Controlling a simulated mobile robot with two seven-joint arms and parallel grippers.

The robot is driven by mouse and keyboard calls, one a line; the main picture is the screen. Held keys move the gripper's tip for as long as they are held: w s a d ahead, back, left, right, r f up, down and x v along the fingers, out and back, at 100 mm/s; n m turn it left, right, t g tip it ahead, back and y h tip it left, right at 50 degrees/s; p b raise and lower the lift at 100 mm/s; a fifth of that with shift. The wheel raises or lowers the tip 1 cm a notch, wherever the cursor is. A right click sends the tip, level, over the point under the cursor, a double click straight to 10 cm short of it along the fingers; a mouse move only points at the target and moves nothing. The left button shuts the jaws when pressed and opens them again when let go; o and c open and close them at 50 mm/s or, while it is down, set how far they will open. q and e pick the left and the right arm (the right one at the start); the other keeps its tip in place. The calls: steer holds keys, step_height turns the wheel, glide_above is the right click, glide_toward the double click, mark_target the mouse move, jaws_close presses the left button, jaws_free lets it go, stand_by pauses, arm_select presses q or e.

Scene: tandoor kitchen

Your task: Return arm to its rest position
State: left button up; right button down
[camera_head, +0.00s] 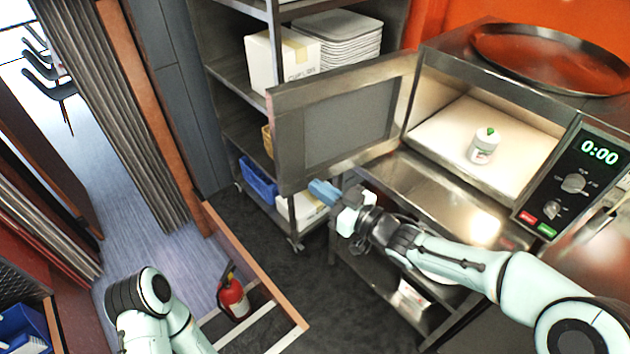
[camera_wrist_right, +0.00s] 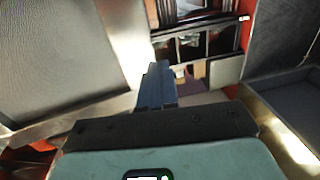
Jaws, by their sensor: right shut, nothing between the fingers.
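My right gripper (camera_head: 324,191) has blue fingers, shut with nothing between them. It hangs just below and in front of the open microwave door (camera_head: 345,120); whether it touches the door cannot be told. The shut fingers also show in the right wrist view (camera_wrist_right: 157,86). The right arm reaches in from the lower right. Part of my left arm (camera_head: 150,305) shows at the bottom left, with its gripper out of view. The microwave (camera_head: 560,140) stands open and lit, its display reading 0:00. A white jar with a green mark on top (camera_head: 484,146) stands upright inside.
A metal shelf rack (camera_head: 225,70) holds a cardboard box (camera_head: 283,60), stacked white trays (camera_head: 338,38) and a blue crate (camera_head: 258,180). A round metal tray (camera_head: 550,55) lies on the microwave. A fire extinguisher (camera_head: 233,296) stands on the floor. The dark floor between is clear.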

steer(key=s+d+f+m+g+h, duration=0.1)
steer(key=s+d+f+m+h, duration=0.2)
steer(key=f, duration=0.7)
steer(key=s+d+f+m+g+h+p, duration=0.1)
steer(key=s+d+f+m+g+h, duration=0.2)
steer(key=f, duration=0.8)
steer(key=s+d+f+m+h, duration=0.2)
steer(key=s+d+f+m, duration=0.15)
steer(key=f, duration=0.65)
arm_select(q)
steer(key=r, duration=0.1)
steer(key=w+r+p, duration=0.1)
steer(key=shift+w+a+r, duration=0.1)
steer(key=shift+w+r, duration=0.2)
arm_select(e)
steer(key=s+f+m+g, duration=0.1)
steer(key=s+f+g, duration=0.2)
steer(key=s, duration=0.5)
steer(key=s+f+m+g+h, duration=0.1)
steer(key=s+f+m+g, duration=0.1)
steer(key=s+f, duration=0.4)
steer(key=s+d+f+m+g+h, duration=0.1)
steer(key=s+f+g, duration=0.2)
steer(key=s, duration=0.7)
step_height(320, 180, down, 2)
steer(key=shift+f+g, duration=0.1)
steer(key=shift+g, duration=0.3)
